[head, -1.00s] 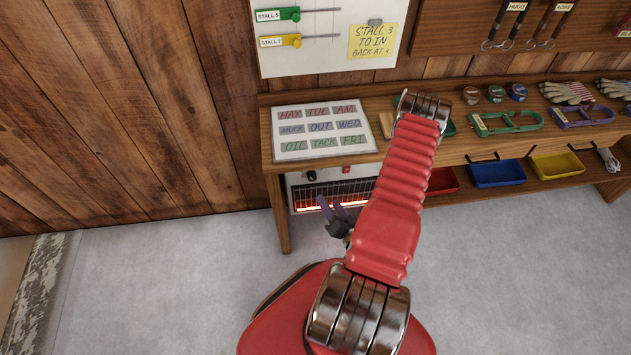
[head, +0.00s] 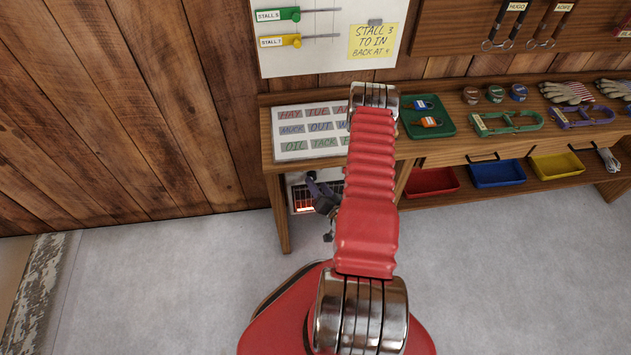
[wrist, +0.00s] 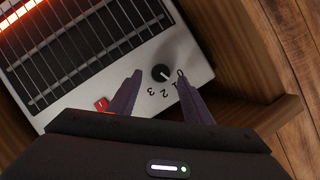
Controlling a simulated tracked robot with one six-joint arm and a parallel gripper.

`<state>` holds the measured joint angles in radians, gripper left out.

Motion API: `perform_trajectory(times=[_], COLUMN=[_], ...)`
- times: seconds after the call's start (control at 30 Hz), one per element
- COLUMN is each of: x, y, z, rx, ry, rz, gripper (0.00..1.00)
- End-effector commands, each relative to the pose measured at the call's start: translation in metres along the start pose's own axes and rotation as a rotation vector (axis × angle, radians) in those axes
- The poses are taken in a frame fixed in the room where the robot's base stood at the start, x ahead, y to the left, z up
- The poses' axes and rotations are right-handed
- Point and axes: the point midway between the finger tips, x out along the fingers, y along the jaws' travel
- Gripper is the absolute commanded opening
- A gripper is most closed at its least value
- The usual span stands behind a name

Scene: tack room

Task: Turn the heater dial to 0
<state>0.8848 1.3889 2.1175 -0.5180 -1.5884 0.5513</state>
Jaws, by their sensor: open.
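The heater (head: 303,198) stands under the left end of the bench, mostly hidden by my arm in the head view. In the wrist view its white panel (wrist: 205,68) carries a black dial (wrist: 160,73) with 0, 1, 2 and 3 marked around it. The dial's small light mark seems to point towards 1, but it is too small to be sure. A red switch (wrist: 101,104) sits left of the dial. My gripper (wrist: 158,77) is open, its purple fingertips to either side of the dial in the picture; contact cannot be told. It also shows before the heater (head: 318,185).
The heater's grille glows orange (wrist: 38,10). A wooden bench leg (head: 283,215) stands left of the heater, and wooden boards (wrist: 250,110) border its panel. Red (head: 432,181), blue and yellow bins sit on the lower shelf at right. The grey floor is clear.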

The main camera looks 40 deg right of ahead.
Motion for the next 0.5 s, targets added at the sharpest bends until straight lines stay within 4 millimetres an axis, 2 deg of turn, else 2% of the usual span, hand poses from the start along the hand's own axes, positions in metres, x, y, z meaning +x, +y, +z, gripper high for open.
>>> perform_trajectory(times=[0.1, 0.2, 0.5], x=[0.017, 0.025, 0.031], y=[-0.001, 0.000, 0.000], z=[0.000, 0.000, 0.000], rx=[-0.001, -0.001, 0.000], ry=[0.000, 0.000, 0.000], rz=[-0.003, -0.001, -0.001], gripper=[0.45, 0.45, 0.45])
